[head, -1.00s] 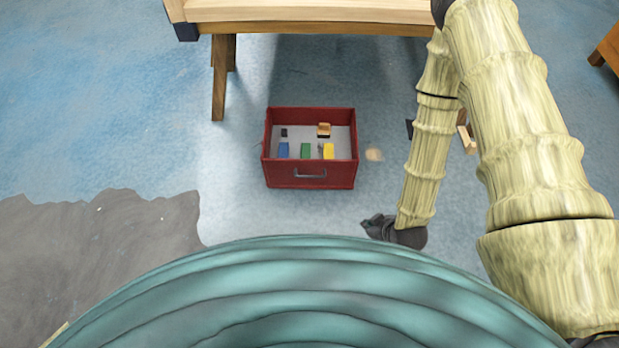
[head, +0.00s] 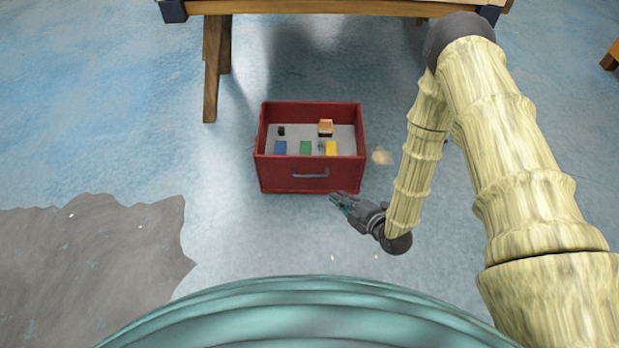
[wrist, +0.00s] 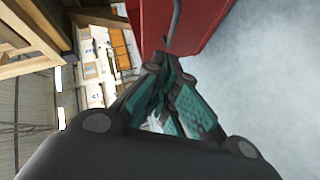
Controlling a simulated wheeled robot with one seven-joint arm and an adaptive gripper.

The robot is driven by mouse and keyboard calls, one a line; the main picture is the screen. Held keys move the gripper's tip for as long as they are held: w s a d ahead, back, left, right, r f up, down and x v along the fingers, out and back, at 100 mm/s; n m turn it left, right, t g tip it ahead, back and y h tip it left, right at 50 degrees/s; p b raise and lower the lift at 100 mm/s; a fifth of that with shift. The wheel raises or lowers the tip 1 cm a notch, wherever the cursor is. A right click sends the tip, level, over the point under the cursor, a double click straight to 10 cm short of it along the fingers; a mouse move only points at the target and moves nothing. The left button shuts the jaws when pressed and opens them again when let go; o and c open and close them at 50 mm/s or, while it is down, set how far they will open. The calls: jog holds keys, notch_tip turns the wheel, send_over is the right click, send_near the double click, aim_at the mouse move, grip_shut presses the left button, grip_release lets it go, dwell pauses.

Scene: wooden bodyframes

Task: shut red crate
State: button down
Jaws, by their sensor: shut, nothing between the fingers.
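The red crate (head: 275,178) stands on the blue floor in the middle of the head view, open at the top. It has a grey handle (head: 310,174) on its near face. Inside I see a blue block (head: 280,148), a green block (head: 306,148), a yellow block (head: 331,148) and some small dark and tan items. My gripper (head: 338,201) is shut and empty, just in front of the crate's near right corner. In the wrist view my gripper's fingers (wrist: 165,85) point towards the red crate (wrist: 200,25), with its handle (wrist: 175,18) at the top. Contact cannot be told.
A wooden table (head: 330,7) with a leg (head: 214,70) stands behind the crate. A small tan item (head: 382,157) lies on the floor to the crate's right. A grey floor patch (head: 90,250) is at the left. The floor left of the crate is clear.

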notch_tip(320, 180, down, 3)
jog(key=w+a+n+t+y+b, duration=0.1)
jog(key=w+a+n+y+b, duration=0.15)
jog(key=n+b, duration=0.2)
jog(key=n+y+b, duration=0.1)
jog(key=b, duration=0.8)
send_near(299, 159)
jog(key=w+a, duration=0.1)
jog(key=a, duration=0.2)
jog(key=shift+w+a+f+t+b, duration=0.15)
jog(key=shift+w+b, duration=0.1)
jog(key=shift+w, duration=0.25)
jog(key=shift+w+a+f+t+b, duration=0.1)
jog(key=shift+w+t+b, duration=0.1)
jog(key=shift+w, duration=0.35)
